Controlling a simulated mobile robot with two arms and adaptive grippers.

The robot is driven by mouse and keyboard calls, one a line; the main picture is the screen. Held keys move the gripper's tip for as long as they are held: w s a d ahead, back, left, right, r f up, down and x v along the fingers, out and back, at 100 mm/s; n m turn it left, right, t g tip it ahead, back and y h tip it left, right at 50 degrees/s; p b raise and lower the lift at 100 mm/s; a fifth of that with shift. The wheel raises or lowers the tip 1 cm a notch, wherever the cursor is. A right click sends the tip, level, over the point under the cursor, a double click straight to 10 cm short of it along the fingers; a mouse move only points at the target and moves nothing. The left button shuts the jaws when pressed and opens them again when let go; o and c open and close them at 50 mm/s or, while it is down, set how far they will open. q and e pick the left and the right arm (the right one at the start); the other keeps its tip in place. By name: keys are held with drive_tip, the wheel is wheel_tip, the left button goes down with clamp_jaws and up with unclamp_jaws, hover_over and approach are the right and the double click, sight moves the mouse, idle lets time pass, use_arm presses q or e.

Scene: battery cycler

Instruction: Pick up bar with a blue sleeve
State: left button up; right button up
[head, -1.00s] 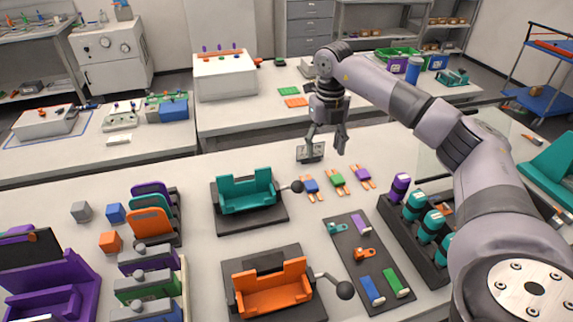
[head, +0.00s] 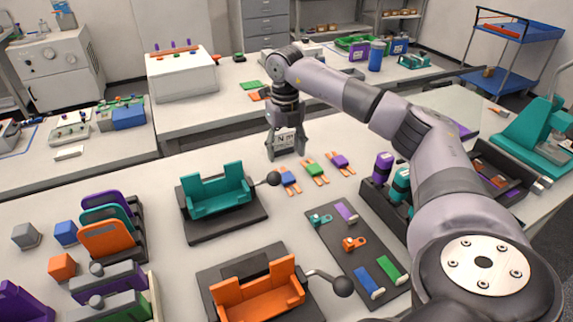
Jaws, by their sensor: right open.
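The bar with a blue sleeve (head: 289,178) lies on the white table, leftmost of three similar orange-ended bars. The green-sleeved bar (head: 314,171) and the purple-sleeved bar (head: 341,162) lie to its right. My right gripper (head: 287,156) points down just beyond the blue-sleeved bar in the picture. Its fingers are apart, and a small grey plate with dark marks (head: 285,140) shows between them; I cannot tell whether they touch it. The blue-sleeved bar is outside the fingers. My left gripper is out of view.
A teal fixture (head: 217,195) with a ball-ended lever (head: 273,178) stands close left of the bars. A dark tray (head: 330,242) with small parts lies in front of them. Purple and teal cylinders in a dark rack stand right, partly behind my right arm.

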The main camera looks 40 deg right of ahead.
sight(287, 177)
wheel_tip(287, 177, down, 4)
drive_tip(key=b, duration=0.2)
drive_tip(key=shift+b, duration=0.3)
drive_tip(key=f+b, duration=0.5)
drive_tip(key=shift+w+d+f, duration=0.1)
drive_tip(key=shift+d+f, duration=0.05)
drive_tip(key=shift+d, duration=0.25)
drive_tip(key=shift+c, duration=0.6)
clamp_jaws()
